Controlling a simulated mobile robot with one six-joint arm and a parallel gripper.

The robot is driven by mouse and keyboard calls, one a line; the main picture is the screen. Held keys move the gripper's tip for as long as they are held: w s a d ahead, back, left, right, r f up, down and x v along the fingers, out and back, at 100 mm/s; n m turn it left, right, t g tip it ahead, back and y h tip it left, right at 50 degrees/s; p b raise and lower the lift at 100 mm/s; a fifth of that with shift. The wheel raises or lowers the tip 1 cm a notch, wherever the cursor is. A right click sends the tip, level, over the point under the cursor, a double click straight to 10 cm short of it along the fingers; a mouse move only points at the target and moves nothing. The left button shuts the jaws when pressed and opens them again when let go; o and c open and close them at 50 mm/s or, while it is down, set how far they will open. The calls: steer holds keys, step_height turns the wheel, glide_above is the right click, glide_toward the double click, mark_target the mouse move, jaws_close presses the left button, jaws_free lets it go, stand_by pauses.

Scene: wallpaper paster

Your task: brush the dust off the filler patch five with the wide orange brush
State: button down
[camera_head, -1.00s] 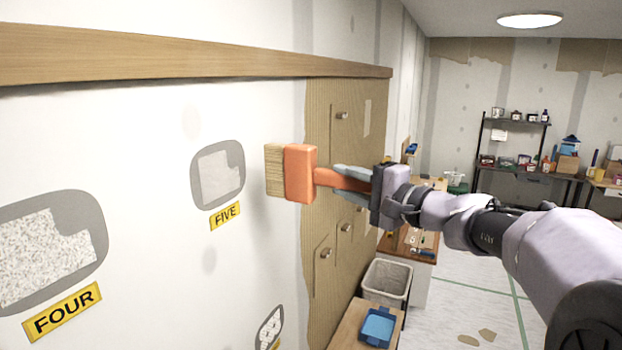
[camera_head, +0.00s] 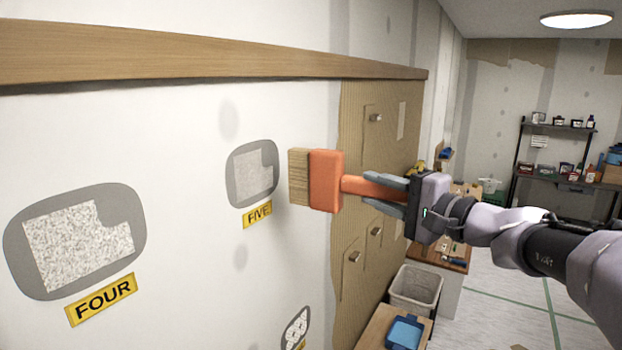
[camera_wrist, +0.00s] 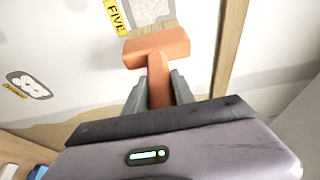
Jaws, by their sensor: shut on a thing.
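My gripper (camera_head: 388,190) is shut on the handle of the wide orange brush (camera_head: 326,181). The brush is held level, its tan bristles pointing left toward the wall. Filler patch five (camera_head: 252,172) is a grey rounded area with a lighter speckled piece, above the yellow FIVE label (camera_head: 257,214). In the head view the bristles are just right of the patch; I cannot tell whether they touch the wall. In the wrist view the brush (camera_wrist: 156,47) is beyond my gripper (camera_wrist: 158,92), and its bristles overlap the lower edge of patch five (camera_wrist: 150,10).
Patch four (camera_head: 75,243) is on the wall to the left. A wooden rail (camera_head: 200,57) runs above the patches. Below are a bin (camera_head: 415,290) and a blue tray (camera_head: 404,333). Floor at right is open.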

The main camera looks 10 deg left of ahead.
steer(key=s+a+n+g+y+b, duration=0.1)
steer(key=s+g, duration=0.1)
steer(key=s, duration=0.7)
steer(key=shift+a+f+n, duration=0.15)
steer(key=shift+a+n, duration=0.1)
steer(key=shift+n, duration=0.15)
steer(key=s+b+x, duration=0.1)
steer(key=x, duration=0.5)
steer(key=shift+a+b, duration=0.4)
steer(key=shift+a, duration=0.1)
steer(key=shift+r+x, duration=0.25)
steer(key=shift+x, duration=1)
stand_by(1.5)
steer(key=shift+s, duration=0.1)
stand_by(0.4)
steer(key=shift+w+d, duration=0.6)
steer(key=shift+w, duration=1.2)
steer(key=shift+w+d, duration=0.65)
steer(key=shift+w, duration=1.2)
steer(key=shift+w+d, duration=0.6)
steer(key=shift+w, duration=1.2)
